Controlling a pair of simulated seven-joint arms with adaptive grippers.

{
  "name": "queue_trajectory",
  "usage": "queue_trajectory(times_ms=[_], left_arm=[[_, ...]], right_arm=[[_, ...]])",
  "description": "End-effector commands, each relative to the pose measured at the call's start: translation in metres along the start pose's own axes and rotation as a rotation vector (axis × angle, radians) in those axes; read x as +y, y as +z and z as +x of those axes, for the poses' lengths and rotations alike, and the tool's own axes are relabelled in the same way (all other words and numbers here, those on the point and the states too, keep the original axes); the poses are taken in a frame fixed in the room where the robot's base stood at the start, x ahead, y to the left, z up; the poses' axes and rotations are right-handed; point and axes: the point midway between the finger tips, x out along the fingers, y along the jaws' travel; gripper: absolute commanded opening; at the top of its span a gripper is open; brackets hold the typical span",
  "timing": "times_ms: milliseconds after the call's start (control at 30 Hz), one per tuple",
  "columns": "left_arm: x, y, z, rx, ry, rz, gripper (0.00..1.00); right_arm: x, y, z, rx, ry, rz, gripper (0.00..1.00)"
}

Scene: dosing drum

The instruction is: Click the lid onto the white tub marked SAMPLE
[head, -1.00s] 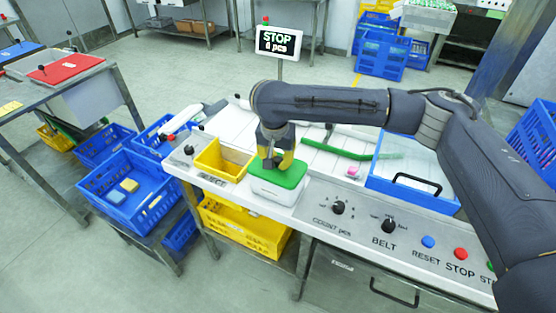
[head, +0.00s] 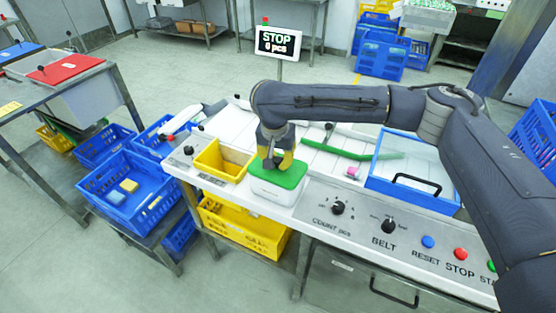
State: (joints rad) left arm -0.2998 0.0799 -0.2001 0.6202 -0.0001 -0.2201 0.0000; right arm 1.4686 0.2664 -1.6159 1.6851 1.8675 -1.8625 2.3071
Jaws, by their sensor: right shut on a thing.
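The white tub (head: 276,192) stands on the bench top beside the yellow bin. The green lid (head: 281,177) lies over the top of the tub. Its far edge is partly hidden by my gripper, and I cannot tell whether it is clicked down all round. No SAMPLE marking is readable on the tub from here. My right gripper (head: 271,164) points down at the lid and is shut on it; its fingertips are small and partly hidden. My left gripper is not in view.
A yellow bin (head: 211,172) stands just left of the tub. The control panel (head: 350,222) with knobs and buttons lies to the right, below a clear-topped blue-framed cover (head: 408,197). A green strip (head: 340,153) runs behind. A display (head: 278,42) reads STOP, 0 pcs.

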Motion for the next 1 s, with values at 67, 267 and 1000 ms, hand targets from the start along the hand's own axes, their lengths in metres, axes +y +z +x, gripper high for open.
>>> queue_trajectory(times_ms=[67,267,1000], left_arm=[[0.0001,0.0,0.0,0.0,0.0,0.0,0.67],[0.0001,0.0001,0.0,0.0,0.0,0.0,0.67],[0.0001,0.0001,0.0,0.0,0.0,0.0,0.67]], right_arm=[[0.0,-0.0003,0.0005,0.001,0.001,0.0,0.0],[-0.0002,-0.0001,0.0007,0.0,0.0,0.0,0.0],[-0.0002,0.0006,0.0056,0.001,0.0,0.0,0.0]])
